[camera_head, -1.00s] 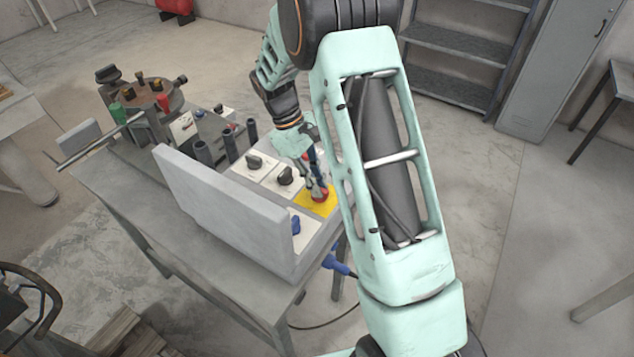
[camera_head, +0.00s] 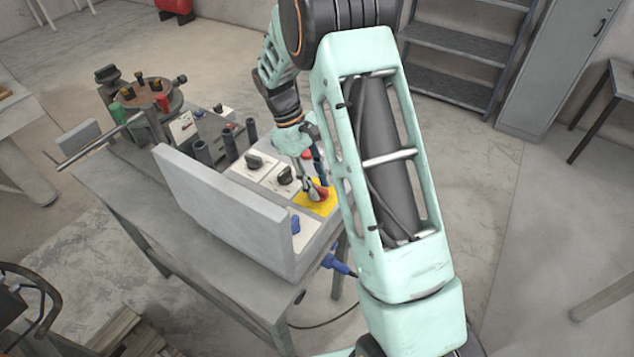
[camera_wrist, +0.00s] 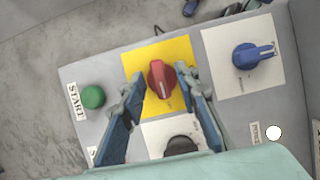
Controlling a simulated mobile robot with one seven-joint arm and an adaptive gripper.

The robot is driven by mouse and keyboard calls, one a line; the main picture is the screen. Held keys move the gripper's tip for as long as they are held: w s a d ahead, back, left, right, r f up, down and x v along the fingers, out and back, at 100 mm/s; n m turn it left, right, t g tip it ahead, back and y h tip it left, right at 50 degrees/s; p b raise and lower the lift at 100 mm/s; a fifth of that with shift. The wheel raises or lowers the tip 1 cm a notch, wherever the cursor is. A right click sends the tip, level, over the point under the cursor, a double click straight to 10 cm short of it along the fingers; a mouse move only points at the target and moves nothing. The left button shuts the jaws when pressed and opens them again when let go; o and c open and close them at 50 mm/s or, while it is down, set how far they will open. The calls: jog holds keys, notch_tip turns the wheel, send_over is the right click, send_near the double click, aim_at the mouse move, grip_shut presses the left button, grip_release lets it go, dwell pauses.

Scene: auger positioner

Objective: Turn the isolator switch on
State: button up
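A red rotary switch (camera_wrist: 158,85) sits on a yellow plate (camera_wrist: 178,50) on the control panel. I take it to be the isolator switch, though no label on it is readable. In the head view the red switch (camera_head: 321,193) and yellow plate (camera_head: 327,208) are at the panel's right end, partly hidden by my fingers. My gripper (camera_wrist: 160,74) is open, with one finger on each side of the red switch. Gaps show between the fingers and the switch in the wrist view. In the head view my gripper (camera_head: 313,186) points down over the plate.
A blue knob (camera_wrist: 250,56) is beside the yellow plate, and a black knob (camera_wrist: 181,147) sits close below. A green START button (camera_wrist: 93,97) is on the other side. A grey upright board (camera_head: 220,215) stands along the panel's near side.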

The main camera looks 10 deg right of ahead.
jog(key=shift+r, duration=0.1)
jog(key=v, duration=1.2)
jog(key=shift+s, duration=0.1)
